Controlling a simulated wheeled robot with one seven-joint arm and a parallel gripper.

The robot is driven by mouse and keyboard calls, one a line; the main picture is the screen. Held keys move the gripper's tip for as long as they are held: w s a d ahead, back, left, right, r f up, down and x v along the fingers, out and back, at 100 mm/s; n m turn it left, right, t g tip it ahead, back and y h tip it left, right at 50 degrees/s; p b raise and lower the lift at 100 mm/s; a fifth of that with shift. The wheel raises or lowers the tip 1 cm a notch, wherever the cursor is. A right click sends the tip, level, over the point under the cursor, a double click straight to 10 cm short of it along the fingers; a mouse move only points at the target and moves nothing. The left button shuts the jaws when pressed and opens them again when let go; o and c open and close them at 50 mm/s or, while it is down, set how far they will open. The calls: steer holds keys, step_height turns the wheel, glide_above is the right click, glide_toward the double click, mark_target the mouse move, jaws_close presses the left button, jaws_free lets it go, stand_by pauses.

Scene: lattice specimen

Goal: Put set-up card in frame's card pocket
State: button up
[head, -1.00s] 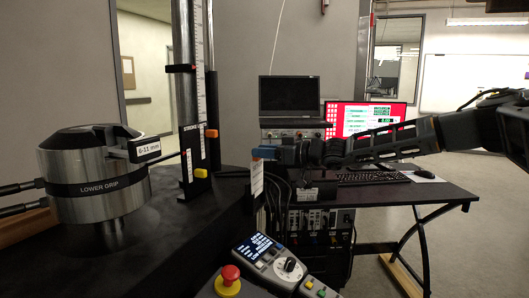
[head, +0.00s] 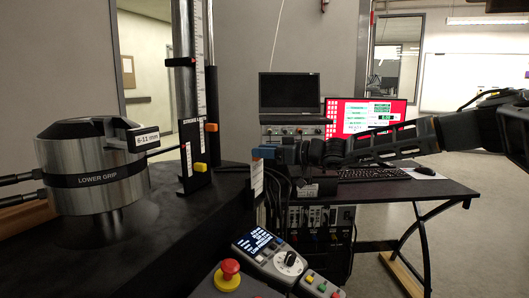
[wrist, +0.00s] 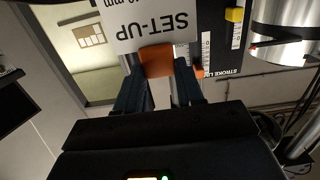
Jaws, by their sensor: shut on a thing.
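The white set-up card (wrist: 150,24) shows in the wrist view with "SET-UP" in black, upside down in the picture. My gripper (wrist: 157,68) is shut on it, with an orange piece at the fingertips against the card's edge. In the head view my gripper (head: 268,152) reaches in from the right, and the card (head: 257,178) hangs below its tip, seen nearly edge-on. The frame's black column (head: 212,110), with its white scale and "STROKE LIMITS" label, stands left of the card, apart from it. I cannot make out the card pocket.
The steel lower grip (head: 95,178), with a "6-11 mm" tag, stands on the black base at left. A control pendant (head: 275,255) and a red stop button (head: 229,270) sit in front, below the card. A desk (head: 400,195) with keyboard and screens stands behind.

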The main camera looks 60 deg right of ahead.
mark_target(257, 172)
steer(key=shift+f, duration=0.15)
steer(key=shift+f+b, duration=0.35)
steer(key=shift+b, duration=0.15)
steer(key=shift+f+b, duration=0.65)
steer(key=shift+f, duration=0.05)
steer(key=o, duration=1.1)
steer(key=shift+o, duration=0.3)
steer(key=o, duration=0.4)
